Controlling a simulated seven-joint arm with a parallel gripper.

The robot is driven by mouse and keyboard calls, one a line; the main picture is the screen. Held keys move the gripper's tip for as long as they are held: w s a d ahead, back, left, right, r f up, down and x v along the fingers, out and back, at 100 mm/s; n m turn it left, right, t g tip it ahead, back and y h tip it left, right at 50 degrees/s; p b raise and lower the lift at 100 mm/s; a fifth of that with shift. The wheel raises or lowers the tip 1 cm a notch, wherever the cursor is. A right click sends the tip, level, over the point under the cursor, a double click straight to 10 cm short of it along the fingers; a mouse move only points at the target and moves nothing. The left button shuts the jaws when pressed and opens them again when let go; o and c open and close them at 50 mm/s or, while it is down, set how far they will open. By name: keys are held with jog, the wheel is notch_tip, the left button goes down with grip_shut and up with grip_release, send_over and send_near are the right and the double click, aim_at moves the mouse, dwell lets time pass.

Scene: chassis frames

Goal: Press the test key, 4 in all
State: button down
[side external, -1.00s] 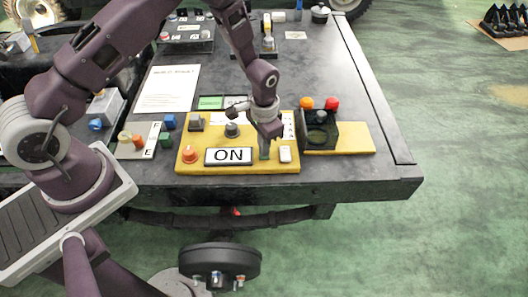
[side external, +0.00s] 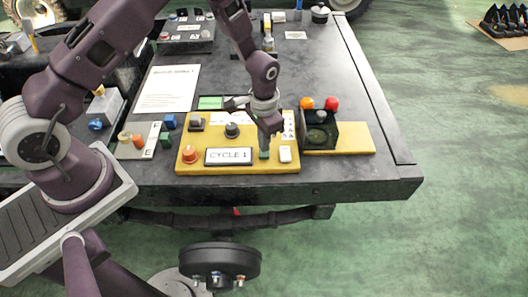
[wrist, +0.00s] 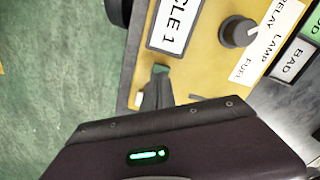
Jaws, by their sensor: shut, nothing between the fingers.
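A yellow control panel (side external: 240,170) lies near the front edge of the table. Its white display (side external: 228,156) reads "CYCLE 1"; part of that text shows in the wrist view (wrist: 173,27). A green key (side external: 264,155) is right of the display, between it and a white rocker (side external: 285,154). The key's lettering cannot be read. My gripper (side external: 266,147) is shut and empty, pointing down with its tips right at the green key. In the wrist view the fingers (wrist: 159,84) partly cover the green key (wrist: 161,69). Whether it is pressed down cannot be told.
The panel also carries an orange button (side external: 190,154), a black knob (side external: 232,130) and a grey switch (side external: 196,122). A paper sheet (side external: 168,88) lies behind.

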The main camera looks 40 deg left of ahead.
jog(key=shift+f, duration=1.05)
jog(key=shift+r, duration=1.05)
jog(key=shift+f, duration=0.1)
jog(key=shift+f, duration=1)
jog(key=shift+r, duration=1.1)
jog(key=shift+f, duration=0.15)
